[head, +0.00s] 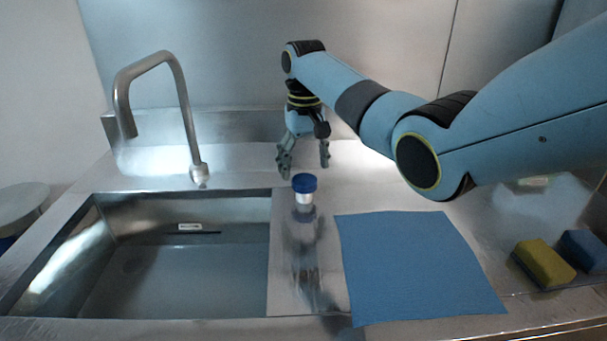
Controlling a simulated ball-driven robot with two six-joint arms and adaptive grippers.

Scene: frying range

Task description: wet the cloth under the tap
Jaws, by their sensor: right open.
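A blue cloth (415,268) lies flat and spread out on the steel counter, right of the sink. The tap (182,95) is a bent steel spout standing behind the sink basin (180,275), its mouth over the basin's back left. No water shows from it. My right gripper (305,168) points down behind a small blue-lidded jar (304,188), fingers apart, with nothing between them. It is behind and left of the cloth, apart from it. My left gripper is not in view.
The blue-lidded jar stands upright on the counter between sink and cloth. A yellow sponge (543,263) and a blue sponge (583,250) lie at the right. A pale translucent object (540,205) is behind them. A round grey lid-like top (20,205) shows at far left.

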